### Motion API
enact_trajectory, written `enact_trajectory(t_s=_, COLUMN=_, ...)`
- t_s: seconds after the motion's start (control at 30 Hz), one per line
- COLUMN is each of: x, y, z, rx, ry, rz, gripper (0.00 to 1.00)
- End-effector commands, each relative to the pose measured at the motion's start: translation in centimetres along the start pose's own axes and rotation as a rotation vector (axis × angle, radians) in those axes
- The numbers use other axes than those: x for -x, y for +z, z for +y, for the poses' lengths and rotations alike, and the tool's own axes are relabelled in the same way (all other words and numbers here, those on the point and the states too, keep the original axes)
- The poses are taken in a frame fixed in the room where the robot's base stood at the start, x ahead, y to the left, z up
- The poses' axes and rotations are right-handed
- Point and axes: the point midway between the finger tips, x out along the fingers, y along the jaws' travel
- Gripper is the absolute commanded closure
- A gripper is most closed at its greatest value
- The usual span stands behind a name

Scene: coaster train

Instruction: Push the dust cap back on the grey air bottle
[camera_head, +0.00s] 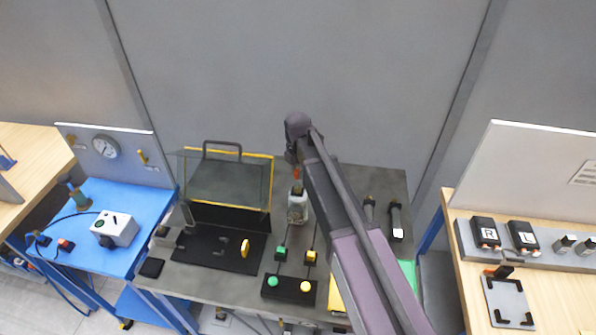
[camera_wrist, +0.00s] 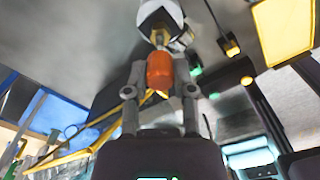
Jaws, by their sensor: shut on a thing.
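My gripper (camera_wrist: 160,78) is shut on the orange dust cap (camera_wrist: 159,68), one finger on each side of it in the wrist view. The grey air bottle (camera_head: 297,209) stands upright on the dark bench in the head view, with the cap (camera_head: 296,173) above its neck. In the wrist view the bottle (camera_wrist: 160,14) lies just beyond the cap, its pale body with a dark patch and its narrow neck pointing at the cap. Cap and neck look close and roughly in line. I cannot tell whether they touch. My arm hides part of the bench right of the bottle.
A framed clear guard with a handle (camera_head: 222,148) stands left of the bottle. A button box (camera_head: 290,289) with green and yellow buttons lies in front. Dark-handled tools (camera_head: 396,221) lie at right. A blue table (camera_head: 150,205) is left, a wooden bench (camera_head: 555,290) right.

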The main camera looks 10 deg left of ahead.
Motion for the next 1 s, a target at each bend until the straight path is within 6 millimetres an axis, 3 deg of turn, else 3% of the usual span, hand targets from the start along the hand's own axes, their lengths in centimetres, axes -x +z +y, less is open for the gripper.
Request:
enact_trajectory(t_s=0.23, x=-1.10, y=0.00, z=0.00, rx=0.000, ry=0.000, rz=0.000, gripper=0.92)
enact_trajectory(t_s=1.0, x=-1.14, y=0.01, z=-0.01, rx=0.006, ry=0.000, rz=0.000, gripper=0.92)
